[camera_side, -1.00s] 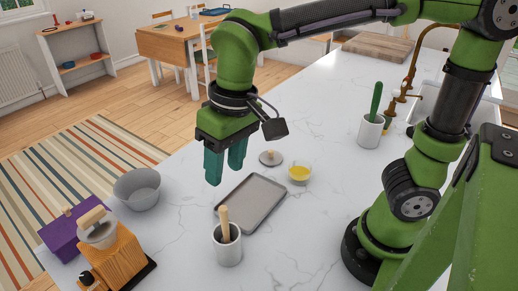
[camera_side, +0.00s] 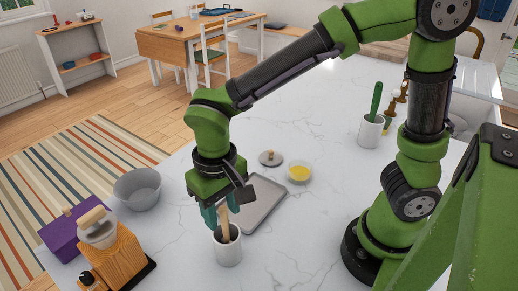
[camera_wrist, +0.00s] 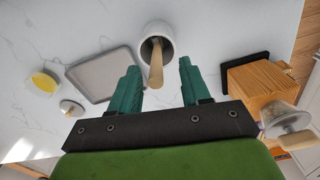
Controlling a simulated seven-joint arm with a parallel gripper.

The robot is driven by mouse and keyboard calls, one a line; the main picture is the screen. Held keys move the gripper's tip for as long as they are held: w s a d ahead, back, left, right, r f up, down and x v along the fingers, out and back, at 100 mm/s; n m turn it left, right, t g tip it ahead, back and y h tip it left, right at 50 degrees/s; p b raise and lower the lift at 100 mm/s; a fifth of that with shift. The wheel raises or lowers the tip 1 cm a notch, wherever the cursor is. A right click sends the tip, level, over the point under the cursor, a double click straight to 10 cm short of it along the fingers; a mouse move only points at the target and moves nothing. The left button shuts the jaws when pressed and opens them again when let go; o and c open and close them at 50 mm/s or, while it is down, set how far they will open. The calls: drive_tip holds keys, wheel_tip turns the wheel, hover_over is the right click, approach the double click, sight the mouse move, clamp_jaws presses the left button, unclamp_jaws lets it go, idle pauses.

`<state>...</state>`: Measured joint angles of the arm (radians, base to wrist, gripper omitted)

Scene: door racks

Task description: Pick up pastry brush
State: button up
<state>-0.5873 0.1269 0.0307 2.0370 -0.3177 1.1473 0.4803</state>
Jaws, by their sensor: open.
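The pastry brush (camera_side: 225,223) shows as a pale wooden handle standing up out of a white cylindrical holder (camera_side: 229,252); its lower end is hidden inside. In the wrist view the brush handle (camera_wrist: 156,66) points toward my gripper from the holder (camera_wrist: 166,44). My gripper (camera_side: 214,219) is low, right behind the holder in the side view. In the wrist view my gripper (camera_wrist: 160,79) has its two teal fingers apart, with the handle's end between them, nearer the left finger in the picture. I cannot tell whether a finger touches the handle.
A grey tray (camera_side: 268,197), a bowl of yellow liquid (camera_side: 299,171) and a small round lidded dish (camera_side: 270,158) lie beyond the holder. Counter right of the holder is clear.

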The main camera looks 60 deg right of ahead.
sight(227, 241)
drive_tip(key=f, duration=0.5)
drive_tip(key=shift+w+d+f, duration=0.15)
drive_tip(key=shift+d, duration=0.15)
clamp_jaws()
